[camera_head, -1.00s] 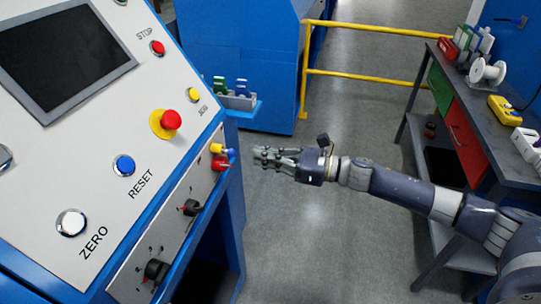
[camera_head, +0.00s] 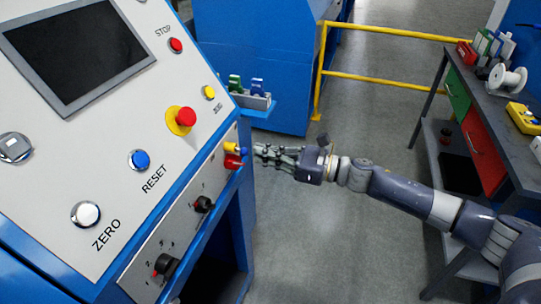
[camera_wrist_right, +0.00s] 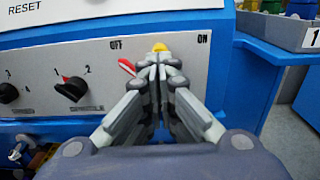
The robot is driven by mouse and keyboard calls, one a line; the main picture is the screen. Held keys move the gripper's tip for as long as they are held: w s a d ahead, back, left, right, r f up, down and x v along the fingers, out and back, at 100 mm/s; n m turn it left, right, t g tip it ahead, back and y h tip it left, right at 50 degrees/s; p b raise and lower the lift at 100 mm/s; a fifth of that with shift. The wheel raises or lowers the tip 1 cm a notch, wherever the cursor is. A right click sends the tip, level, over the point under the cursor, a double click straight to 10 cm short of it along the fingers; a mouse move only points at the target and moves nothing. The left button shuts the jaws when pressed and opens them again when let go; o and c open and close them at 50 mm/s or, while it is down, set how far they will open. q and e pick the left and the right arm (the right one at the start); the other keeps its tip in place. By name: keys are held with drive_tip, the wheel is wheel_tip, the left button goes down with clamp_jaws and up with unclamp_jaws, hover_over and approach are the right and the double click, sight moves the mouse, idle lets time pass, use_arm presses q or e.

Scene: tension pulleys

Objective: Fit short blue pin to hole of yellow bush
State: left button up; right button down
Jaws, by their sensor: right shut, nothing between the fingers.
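The yellow bush (camera_head: 230,147) sticks out from the upper end of the control panel's side strip. In the wrist view only its top (camera_wrist_right: 160,47) shows above my fingertips. A small blue piece, seemingly the short blue pin (camera_head: 243,151), shows at the bush's outer end; how deep it sits cannot be told. My right gripper (camera_head: 257,152) is shut and empty, its fingertips just right of the blue piece. In the wrist view my right gripper's fingertips (camera_wrist_right: 160,65) meet in front of the bush and hide the pin. My left gripper is not in view.
A red switch handle (camera_head: 233,161) sits just below the bush; it also shows left of my fingers in the wrist view (camera_wrist_right: 127,67). Black knobs (camera_head: 203,204) lie lower on the strip. A blue shelf with bins (camera_head: 252,99) stands behind. Open floor (camera_head: 320,230) lies below my arm.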

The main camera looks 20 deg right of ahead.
drive_tip(key=shift+x, duration=0.95)
drive_tip(key=b+v, duration=0.3)
drive_tip(key=v, duration=0.4)
drive_tip(key=shift+s+d+b, duration=0.2)
drive_tip(key=shift+d+b, duration=0.1)
idle(0.5)
